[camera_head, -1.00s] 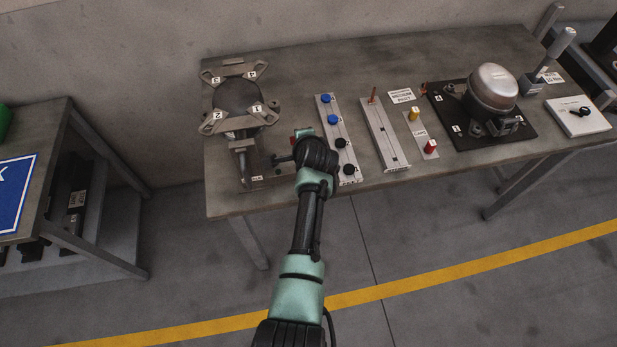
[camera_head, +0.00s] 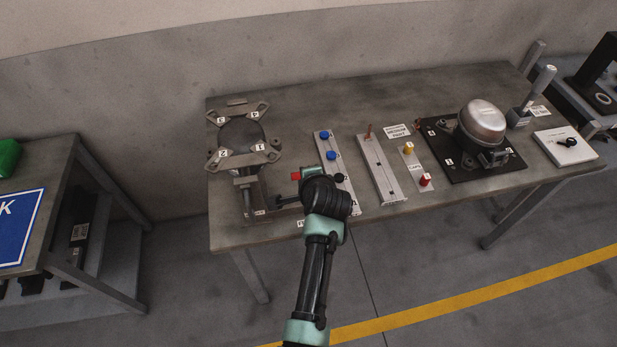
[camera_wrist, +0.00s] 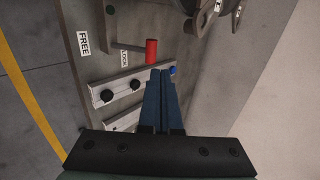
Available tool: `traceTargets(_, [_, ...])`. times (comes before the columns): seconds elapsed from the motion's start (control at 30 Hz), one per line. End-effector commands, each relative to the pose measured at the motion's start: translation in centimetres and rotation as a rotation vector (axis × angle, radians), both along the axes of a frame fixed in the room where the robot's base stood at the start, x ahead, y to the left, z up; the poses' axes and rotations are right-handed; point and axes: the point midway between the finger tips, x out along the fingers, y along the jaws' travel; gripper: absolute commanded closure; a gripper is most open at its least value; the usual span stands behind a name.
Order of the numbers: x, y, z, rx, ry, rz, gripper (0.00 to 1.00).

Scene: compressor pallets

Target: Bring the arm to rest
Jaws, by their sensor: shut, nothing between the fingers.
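My arm reaches up from the bottom of the head view, its dark wrist joint (camera_head: 325,197) over the front edge of the grey workbench (camera_head: 300,100). My gripper's fingers are hidden behind the wrist in the head view. In the wrist view my gripper (camera_wrist: 160,74) is shut, its two blue-grey fingers side by side with nothing between them. It points toward the bench top near a red cylindrical knob (camera_wrist: 152,50) and a metal rail (camera_wrist: 118,88) with black caps. Whether the fingertips touch anything there cannot be told.
A clamp fixture (camera_head: 240,140) with numbered arms stands at the bench's left. A compressor (camera_head: 482,122) sits on a black plate (camera_head: 440,148) at the right. A second rail (camera_head: 378,170) and a cap strip (camera_head: 417,170) lie between. Another table (camera_head: 60,165) is at the left.

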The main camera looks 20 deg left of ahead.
Motion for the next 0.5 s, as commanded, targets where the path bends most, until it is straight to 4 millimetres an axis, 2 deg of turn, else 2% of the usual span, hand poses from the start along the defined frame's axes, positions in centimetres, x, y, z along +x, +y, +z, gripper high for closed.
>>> traceTargets(0.3, [-2.1, -1.5, 3.1, 0.001, -0.002, -0.001, 1.0])
traceTargets(0.5, [-2.8, -1.9, 4.0, 0.0, 0.0, -0.001, 1.0])
